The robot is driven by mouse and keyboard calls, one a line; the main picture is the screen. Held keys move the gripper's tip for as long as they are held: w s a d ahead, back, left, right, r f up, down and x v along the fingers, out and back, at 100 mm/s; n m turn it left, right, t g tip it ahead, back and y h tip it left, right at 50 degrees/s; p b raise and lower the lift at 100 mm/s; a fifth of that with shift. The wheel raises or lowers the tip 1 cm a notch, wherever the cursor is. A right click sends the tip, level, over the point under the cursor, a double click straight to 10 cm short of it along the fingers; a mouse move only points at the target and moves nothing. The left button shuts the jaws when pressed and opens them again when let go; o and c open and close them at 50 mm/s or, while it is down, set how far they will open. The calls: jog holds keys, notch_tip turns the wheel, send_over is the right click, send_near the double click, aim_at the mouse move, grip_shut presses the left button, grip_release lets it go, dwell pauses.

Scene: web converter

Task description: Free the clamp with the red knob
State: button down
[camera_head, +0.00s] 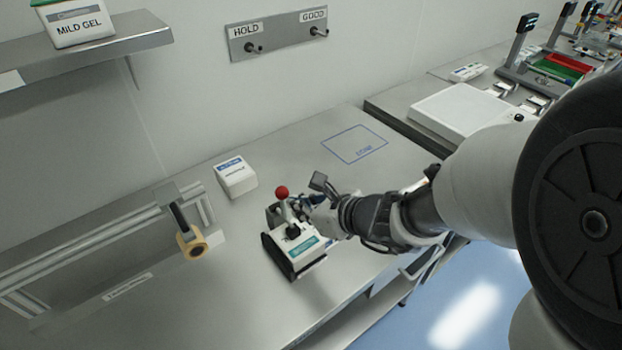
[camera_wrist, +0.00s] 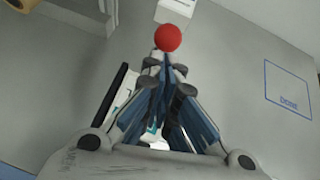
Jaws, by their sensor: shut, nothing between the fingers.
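The red knob (camera_head: 282,192) tops the clamp, a small device with a white body (camera_head: 298,246), a teal label and dark side parts, on the steel bench. My gripper (camera_head: 308,202) is at the device's right side, close to the knob. In the wrist view the red knob (camera_wrist: 168,38) shows just beyond the tips of my gripper (camera_wrist: 165,62). The blue-padded fingers are closed together with nothing held between them. Whether the fingertips touch the knob or its lever I cannot tell. The fingers hide much of the clamp body in the wrist view.
A white labelled box (camera_head: 236,180) stands behind left of the device. A tan roll (camera_head: 193,246) on a holder is at left. A blue outlined square (camera_head: 354,144) on the bench is empty. HOLD and GOOD pegs (camera_head: 278,36) are on the wall. A shelf (camera_head: 90,58) overhangs the left.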

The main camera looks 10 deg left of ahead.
jog(key=shift+r, duration=0.1)
jog(key=shift+w+a+r+h+p, duration=0.1)
jog(key=shift+a+r+h+p, duration=0.15)
jog(key=shift+p, duration=1)
jog(key=shift+p, duration=0.35)
